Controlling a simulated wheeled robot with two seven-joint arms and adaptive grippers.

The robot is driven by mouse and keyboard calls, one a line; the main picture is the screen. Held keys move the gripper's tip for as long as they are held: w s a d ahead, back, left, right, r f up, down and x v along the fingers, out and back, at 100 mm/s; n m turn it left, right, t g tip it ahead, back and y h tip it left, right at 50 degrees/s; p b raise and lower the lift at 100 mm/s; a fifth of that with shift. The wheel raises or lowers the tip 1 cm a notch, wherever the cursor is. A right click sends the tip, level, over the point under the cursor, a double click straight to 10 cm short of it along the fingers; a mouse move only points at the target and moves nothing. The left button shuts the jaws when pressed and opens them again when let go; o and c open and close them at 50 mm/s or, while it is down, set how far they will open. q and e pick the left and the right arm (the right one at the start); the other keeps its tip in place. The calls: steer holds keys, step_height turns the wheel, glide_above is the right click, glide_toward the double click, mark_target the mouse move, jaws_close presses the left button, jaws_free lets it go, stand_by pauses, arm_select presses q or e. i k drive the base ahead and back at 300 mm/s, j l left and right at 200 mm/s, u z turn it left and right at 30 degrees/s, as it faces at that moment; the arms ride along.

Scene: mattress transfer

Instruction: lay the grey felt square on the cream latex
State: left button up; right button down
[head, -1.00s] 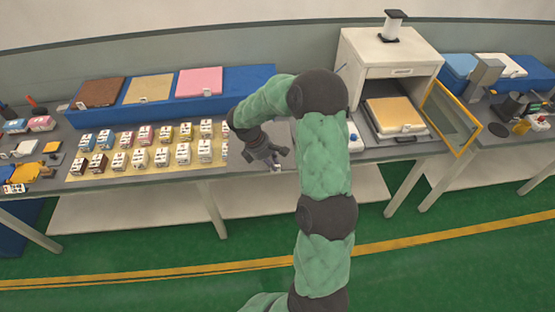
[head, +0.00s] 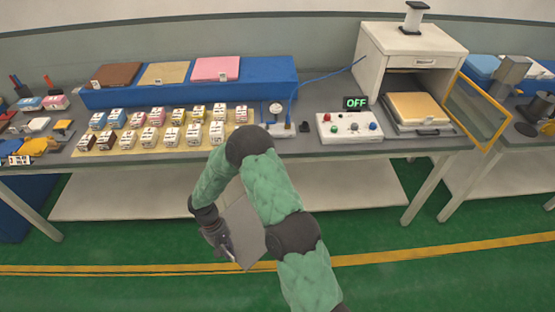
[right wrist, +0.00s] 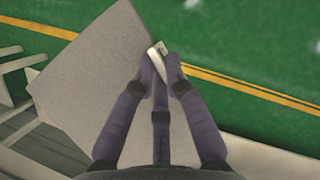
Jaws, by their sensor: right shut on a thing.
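The grey felt square (head: 244,226) hangs in front of the bench, over the floor, partly hidden by my right arm in the head view. My right gripper (head: 228,250) is shut on it. In the right wrist view the felt (right wrist: 90,80) spreads to the left of my fingertips (right wrist: 162,62), which are closed at its edge by a small white tag. A thick cream slab (head: 416,106), which looks like the latex, lies on a tray inside the open white press cabinet at the right. My left gripper is not in view.
The cabinet's yellow-framed door (head: 476,112) stands open to the right. A control box (head: 350,127) with an OFF display is left of the cabinet. Several small labelled blocks (head: 155,117) fill the bench's left part. Brown, tan and pink sheets lie on a blue riser (head: 250,85).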

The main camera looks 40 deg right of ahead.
mark_target(417, 106)
steer(key=k+l, duration=0.2)
steer(key=l, duration=0.2)
steer(key=k+l, duration=0.2)
steer(key=l, duration=0.2)
steer(key=k+l+z, duration=0.1)
steer(key=k+l, duration=0.15)
steer(key=l, duration=0.15)
steer(key=k+l, duration=0.2)
steer(key=l, duration=0.2)
steer(key=k+l, duration=0.15)
steer(key=l, duration=0.25)
steer(key=k+l+z, duration=0.1)
steer(key=l, duration=0.3)
steer(key=k+l, duration=0.3)
steer(key=l, duration=0.15)
steer(key=k+l, duration=0.2)
steer(key=l, duration=0.2)
steer(key=z, duration=0.05)
